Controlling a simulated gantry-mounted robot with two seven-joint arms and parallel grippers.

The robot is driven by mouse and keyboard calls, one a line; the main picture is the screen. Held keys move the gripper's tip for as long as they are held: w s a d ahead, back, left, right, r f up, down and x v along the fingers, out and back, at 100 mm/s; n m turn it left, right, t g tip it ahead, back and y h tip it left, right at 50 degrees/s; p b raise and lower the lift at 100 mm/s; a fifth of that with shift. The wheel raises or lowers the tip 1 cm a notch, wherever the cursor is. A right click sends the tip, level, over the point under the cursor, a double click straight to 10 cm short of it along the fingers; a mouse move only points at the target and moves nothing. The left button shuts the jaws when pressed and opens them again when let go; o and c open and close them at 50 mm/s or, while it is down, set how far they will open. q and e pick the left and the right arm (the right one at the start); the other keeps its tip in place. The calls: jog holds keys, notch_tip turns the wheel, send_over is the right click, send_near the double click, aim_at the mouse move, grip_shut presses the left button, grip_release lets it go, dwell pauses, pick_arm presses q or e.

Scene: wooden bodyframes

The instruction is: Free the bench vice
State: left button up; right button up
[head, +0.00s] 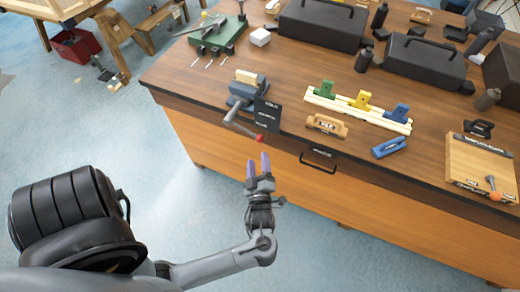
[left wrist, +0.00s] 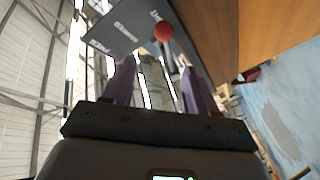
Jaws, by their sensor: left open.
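The bench vice (head: 240,91) is fixed at the front edge of the wooden workbench in the head view. A pale wooden block (head: 246,77) sits at its jaws. Its grey handle (head: 238,124) hangs out over the front edge and ends in a red ball (head: 259,138). My left gripper (head: 258,164) is open and empty, just below and in front of the red ball, with its purple fingers pointing up towards it. In the left wrist view the red ball (left wrist: 164,31) shows beyond the fingertips, apart from them. My right gripper is not in view.
A dark lettered panel (head: 267,113) stands beside the vice at the bench edge. A drawer handle (head: 318,160) is on the bench front. A white rack with coloured clamps (head: 360,107) and black toolboxes (head: 322,24) stand to the right. The floor before the bench is clear.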

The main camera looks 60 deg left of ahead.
aim_at(260, 138)
pick_arm(q)
jog(key=x, duration=0.3)
jog(key=f+b+x, duration=0.1)
jog(key=x, duration=0.3)
jog(key=w+x, duration=0.1)
jog(key=x, duration=0.3)
jog(key=shift+w+d+f, duration=0.2)
jog(key=shift+d+f, duration=0.05)
jog(key=shift+f, duration=0.05)
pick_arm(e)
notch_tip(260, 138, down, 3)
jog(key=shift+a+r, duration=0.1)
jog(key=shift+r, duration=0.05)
pick_arm(q)
grip_shut()
